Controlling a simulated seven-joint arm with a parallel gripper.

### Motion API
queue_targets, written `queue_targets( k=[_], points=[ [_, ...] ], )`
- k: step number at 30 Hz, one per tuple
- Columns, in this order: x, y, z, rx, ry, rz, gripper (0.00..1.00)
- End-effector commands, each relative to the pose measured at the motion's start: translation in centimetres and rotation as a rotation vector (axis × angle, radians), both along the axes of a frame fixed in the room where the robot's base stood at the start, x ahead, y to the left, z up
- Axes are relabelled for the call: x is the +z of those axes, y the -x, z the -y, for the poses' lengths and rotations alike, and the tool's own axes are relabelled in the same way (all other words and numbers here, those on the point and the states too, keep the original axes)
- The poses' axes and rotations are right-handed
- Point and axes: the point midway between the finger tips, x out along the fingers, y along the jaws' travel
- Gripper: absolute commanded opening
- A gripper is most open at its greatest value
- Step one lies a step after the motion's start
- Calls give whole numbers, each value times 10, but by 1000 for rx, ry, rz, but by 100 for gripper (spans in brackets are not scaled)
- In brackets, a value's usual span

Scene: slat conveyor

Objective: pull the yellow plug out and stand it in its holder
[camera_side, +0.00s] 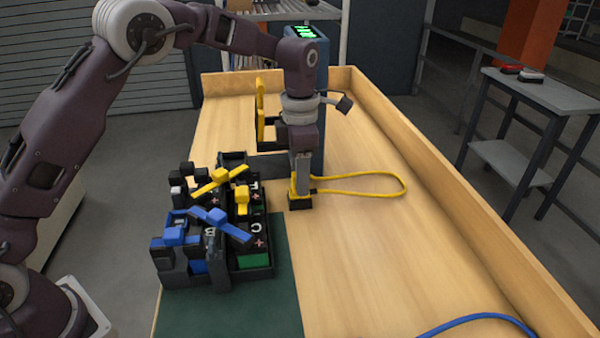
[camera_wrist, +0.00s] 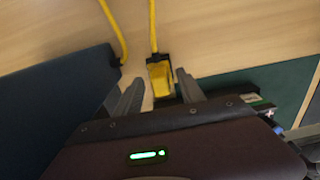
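The yellow plug (camera_wrist: 160,79) stands in a small black block on the wooden bench, with its yellow cable running away from it. In the side view the black block (camera_side: 300,202) is at the foot of my gripper, and the plug is mostly hidden by the fingers. My gripper (camera_side: 299,188) points straight down over it. In the wrist view my gripper (camera_wrist: 159,84) has its fingers spread to either side of the plug, with a visible gap on each side. I cannot tell for certain whether the black block is the holder or a socket.
A battery unit with yellow levers (camera_side: 221,180) and blue levers (camera_side: 215,215) stands left on a green mat (camera_side: 230,315). A blue-grey pillar (camera_side: 318,110) with a green display stands behind my gripper. The yellow cable (camera_side: 385,178) loops right; a blue cable (camera_side: 480,318) lies front right.

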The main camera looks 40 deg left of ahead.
Motion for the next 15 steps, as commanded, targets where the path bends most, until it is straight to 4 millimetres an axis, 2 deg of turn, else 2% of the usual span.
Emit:
queue_targets(
  k=[5, 15],
  points=[
    [2, 0, 0, 0, 0, 1, 46],
    [63, -1, 0, 1, 0, 3, 46]
  ],
)
